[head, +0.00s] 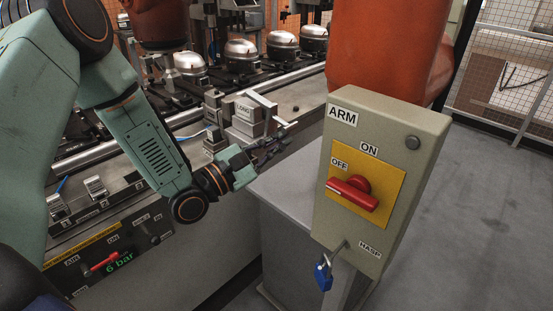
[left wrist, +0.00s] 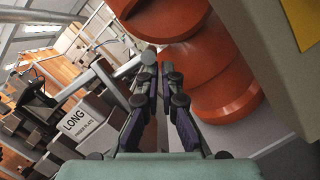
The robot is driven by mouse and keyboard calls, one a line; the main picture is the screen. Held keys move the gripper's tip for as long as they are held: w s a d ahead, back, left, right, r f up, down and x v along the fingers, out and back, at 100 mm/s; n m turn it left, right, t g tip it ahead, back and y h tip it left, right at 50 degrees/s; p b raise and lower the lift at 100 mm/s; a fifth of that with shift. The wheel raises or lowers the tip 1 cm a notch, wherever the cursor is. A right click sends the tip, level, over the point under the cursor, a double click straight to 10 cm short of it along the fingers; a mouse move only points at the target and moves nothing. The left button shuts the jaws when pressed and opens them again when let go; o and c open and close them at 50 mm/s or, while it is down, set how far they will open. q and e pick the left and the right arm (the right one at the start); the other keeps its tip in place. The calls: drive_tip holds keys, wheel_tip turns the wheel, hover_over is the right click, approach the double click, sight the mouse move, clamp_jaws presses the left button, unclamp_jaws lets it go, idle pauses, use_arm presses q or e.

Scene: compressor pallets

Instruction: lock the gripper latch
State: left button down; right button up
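My left gripper (head: 276,147) reaches in from the left, beside a metal fixture (head: 247,121) with a block labelled LONG. In the left wrist view its two dark fingers (left wrist: 158,70) stand close together with a narrow gap and nothing between them. The fixture shows left of the fingers, with the LONG label (left wrist: 76,123) and a round-ended silver bar (left wrist: 118,84) whose end lies near the left fingertip. I cannot tell whether they touch. I cannot clearly pick out the gripper latch or its state. My right gripper is not in view.
A grey ARM switch box (head: 383,155) stands close on the right, with a red rotary handle (head: 352,193) and a blue padlock (head: 323,274) at its hasp. An orange robot base (head: 385,50) rises behind. Silver compressors (head: 242,52) line the conveyor. Floor is clear at right.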

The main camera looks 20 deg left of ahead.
use_arm(q)
drive_tip(key=shift+r, duration=0.6)
idle(0.5)
